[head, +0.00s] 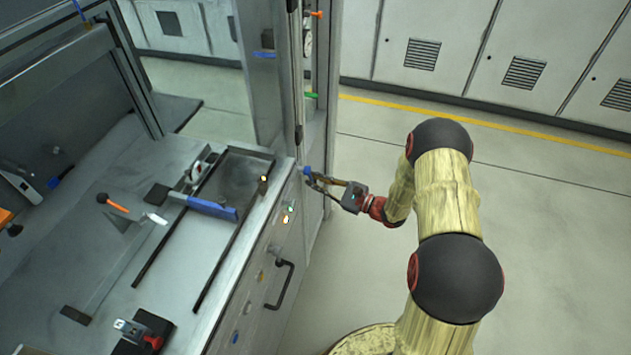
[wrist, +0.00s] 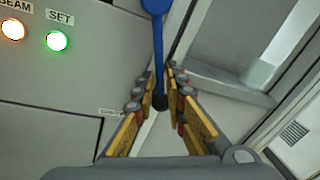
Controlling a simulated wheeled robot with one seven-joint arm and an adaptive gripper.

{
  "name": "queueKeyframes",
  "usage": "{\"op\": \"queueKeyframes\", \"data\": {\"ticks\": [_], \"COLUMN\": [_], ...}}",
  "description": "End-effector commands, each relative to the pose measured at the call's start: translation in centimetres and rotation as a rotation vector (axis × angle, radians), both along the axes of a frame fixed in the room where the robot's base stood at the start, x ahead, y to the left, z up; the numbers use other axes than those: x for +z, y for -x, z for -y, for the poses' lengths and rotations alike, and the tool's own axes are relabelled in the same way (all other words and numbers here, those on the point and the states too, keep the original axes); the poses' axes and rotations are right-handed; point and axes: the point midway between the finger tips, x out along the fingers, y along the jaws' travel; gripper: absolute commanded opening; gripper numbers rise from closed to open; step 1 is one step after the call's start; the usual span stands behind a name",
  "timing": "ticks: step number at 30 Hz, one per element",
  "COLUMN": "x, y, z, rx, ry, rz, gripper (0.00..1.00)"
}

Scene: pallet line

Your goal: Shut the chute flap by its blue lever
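The blue lever (wrist: 158,50) shows in the wrist view as a thin upright shaft with a round top cut off by the upper edge and a dark base. In the head view its blue end (head: 306,170) is at the cabinet's right corner. My gripper (head: 314,182) is at the lever, and its fingers are apart. In the wrist view the lever's lower part lines up with the gap between my fingertips (wrist: 162,88); I cannot tell whether they touch it. I cannot make out the chute flap for certain.
A panel beside the lever has an orange BEAM light (wrist: 13,29) and a green SET light (wrist: 56,41). The cabinet has a dark drawer handle (head: 281,285). A grey column (head: 270,90) stands behind the lever. Floor (head: 360,240) around my arm is clear.

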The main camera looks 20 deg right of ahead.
Motion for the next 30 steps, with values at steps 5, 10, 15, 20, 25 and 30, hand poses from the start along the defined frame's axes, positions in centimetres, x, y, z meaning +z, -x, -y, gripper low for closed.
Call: {"op": "queueKeyframes", "data": {"ticks": [5,10,15,20,25,30], "x": [-0.01,-0.01,-0.01,-0.03,-0.03,-0.02], "y": [0.01,0.01,0.02,0.02,0.02,0.08], "z": [0.00,0.00,0.01,0.01,0.01,-0.03], "rx": [0.000,0.000,0.000,0.000,0.000,0.000], "ry": [0.000,0.000,0.000,0.000,0.000,-0.004], "rz": [0.000,0.000,0.000,0.000,0.000,-0.006], "gripper": [0.01,0.00,0.00,0.00,0.00,0.00]}}
